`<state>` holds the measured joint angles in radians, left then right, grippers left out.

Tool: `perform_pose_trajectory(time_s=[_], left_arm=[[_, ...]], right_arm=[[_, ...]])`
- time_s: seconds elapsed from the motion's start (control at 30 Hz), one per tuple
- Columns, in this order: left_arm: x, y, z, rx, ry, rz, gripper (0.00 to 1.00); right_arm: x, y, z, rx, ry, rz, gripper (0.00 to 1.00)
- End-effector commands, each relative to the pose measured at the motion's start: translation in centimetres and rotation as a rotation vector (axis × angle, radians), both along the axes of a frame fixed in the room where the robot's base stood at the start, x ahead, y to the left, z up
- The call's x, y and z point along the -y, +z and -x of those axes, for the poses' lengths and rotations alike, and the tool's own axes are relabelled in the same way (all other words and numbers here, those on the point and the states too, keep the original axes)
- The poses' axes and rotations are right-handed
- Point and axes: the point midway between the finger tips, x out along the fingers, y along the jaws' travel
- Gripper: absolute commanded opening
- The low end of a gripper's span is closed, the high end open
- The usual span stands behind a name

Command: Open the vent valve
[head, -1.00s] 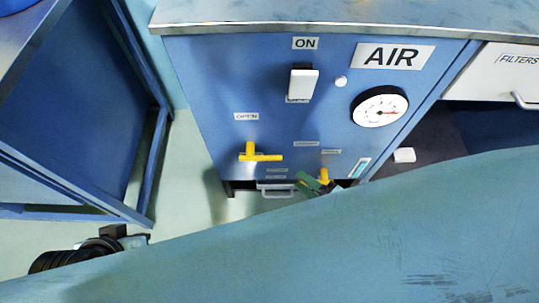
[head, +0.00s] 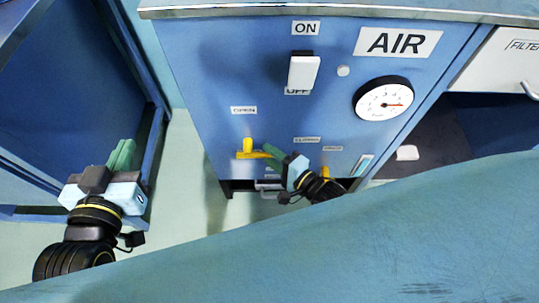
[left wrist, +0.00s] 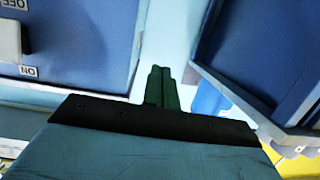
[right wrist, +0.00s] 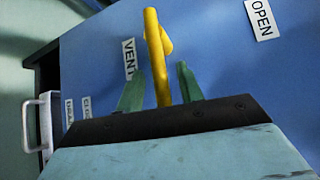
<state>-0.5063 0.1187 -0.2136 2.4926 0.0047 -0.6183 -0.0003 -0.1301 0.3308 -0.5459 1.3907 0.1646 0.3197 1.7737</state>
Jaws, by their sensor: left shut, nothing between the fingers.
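The vent valve is a yellow T-shaped handle (head: 258,154) on the blue cabinet front, its lever lying about level and pointing right. The OPEN label (head: 243,110) is above it. My right gripper (head: 275,154) is at the lever's right end. In the right wrist view the yellow handle (right wrist: 157,60) runs between the two green fingers (right wrist: 158,85), with gaps on both sides, beside a VENT label (right wrist: 128,60). My left gripper (head: 122,152) is shut and empty, off to the left, away from the cabinet. Its fingers (left wrist: 161,85) lie together in the left wrist view.
Above are a white ON/OFF switch (head: 304,72) and a round gauge (head: 384,98). A second yellow valve (head: 325,171) is partly hidden behind my right wrist. A blue frame (head: 150,165) stands at left.

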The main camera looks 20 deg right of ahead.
Motion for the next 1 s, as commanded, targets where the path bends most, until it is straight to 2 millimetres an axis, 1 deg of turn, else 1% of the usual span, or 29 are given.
perform_pose_trajectory(time_s=[0.1,0.2,0.5,0.57,0.8,1.0], left_arm=[[0.3,0.9,-0.2,0.058,-0.004,0.017,0.0],[0.4,1.4,-0.3,0.084,-0.006,0.025,0.0],[0.4,1.6,-0.4,0.094,-0.007,0.027,0.0],[0.4,1.6,-0.4,0.094,-0.007,0.027,0.0],[0.4,1.6,-0.4,0.093,-0.006,0.026,0.0],[0.4,1.5,-0.4,0.093,-0.006,0.026,0.0]], right_arm=[[-0.3,-0.1,-0.6,0.0,0.0,0.001,0.37],[-0.5,-0.1,-0.8,0.0,0.0,0.001,0.37],[-0.5,-0.1,-0.9,0.0,0.0,0.0,0.37],[-0.5,-0.1,-0.9,0.0,0.0,0.0,0.3],[-0.5,-0.1,-0.9,0.0,0.0,0.0,0.0],[-0.5,-0.1,-0.9,0.0,0.0,0.0,0.0]])
